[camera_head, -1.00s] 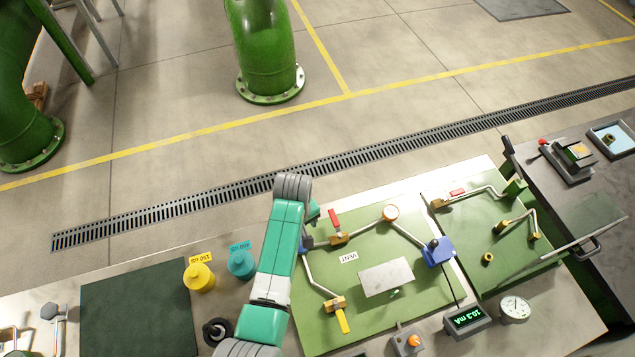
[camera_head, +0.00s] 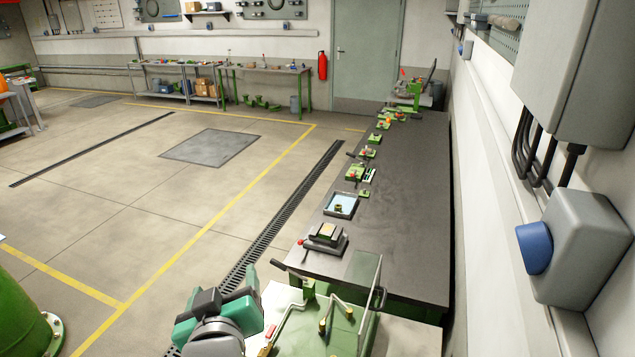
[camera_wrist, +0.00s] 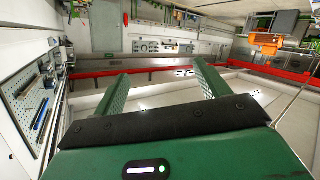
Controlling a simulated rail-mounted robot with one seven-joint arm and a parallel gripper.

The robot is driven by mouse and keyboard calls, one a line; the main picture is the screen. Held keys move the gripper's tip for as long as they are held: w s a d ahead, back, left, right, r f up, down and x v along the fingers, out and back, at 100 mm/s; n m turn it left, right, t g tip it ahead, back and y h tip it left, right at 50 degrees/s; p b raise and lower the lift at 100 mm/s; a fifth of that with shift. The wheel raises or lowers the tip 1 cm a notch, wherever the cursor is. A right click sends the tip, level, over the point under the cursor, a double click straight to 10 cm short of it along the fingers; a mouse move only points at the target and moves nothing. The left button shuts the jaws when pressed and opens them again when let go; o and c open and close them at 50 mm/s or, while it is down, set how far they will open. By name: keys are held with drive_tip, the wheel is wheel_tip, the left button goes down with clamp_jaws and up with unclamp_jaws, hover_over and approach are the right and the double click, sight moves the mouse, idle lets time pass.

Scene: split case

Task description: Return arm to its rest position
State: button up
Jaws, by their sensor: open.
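My gripper (camera_wrist: 160,78) is open and empty in the wrist view. Its two green fingers stand well apart, with only the distant room between and beyond them. Part of my green and grey arm shows at the bottom of the head view, left of the green test panel (camera_head: 300,335) on the bench's near end. I cannot make out the fingertips there. The panel's pipe fittings and a clear upright plate show at its right side, and the rest of the panel is cut off by the lower edge.
A long dark bench (camera_head: 405,220) runs away from me, bearing a small device (camera_head: 325,237), a blue-lined tray (camera_head: 341,205) and several green fixtures. Wall boxes (camera_head: 575,248) stand at the right. The floor left of the drain grate (camera_head: 285,215) is mostly clear.

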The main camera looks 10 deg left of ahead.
drive_tip(key=s+d+r+m+t+h+p, duration=0.1)
drive_tip(key=s+d+r+m+t+h, duration=0.2)
drive_tip(key=s+d+r, duration=0.4)
drive_tip(key=s+d+r+m+t+h, duration=0.2)
drive_tip(key=s+d+r+m+t, duration=0.3)
drive_tip(key=d+r, duration=1)
wheel_tip(320, 180, up, 7)
drive_tip(key=s+t, duration=0.1)
drive_tip(key=t, duration=0.2)
drive_tip(key=shift+s+d+f+h+p, duration=0.2)
drive_tip(key=shift+s+d+h+p, duration=0.1)
drive_tip(key=shift+s+h+p, duration=0.1)
drive_tip(key=shift+w, duration=0.1)
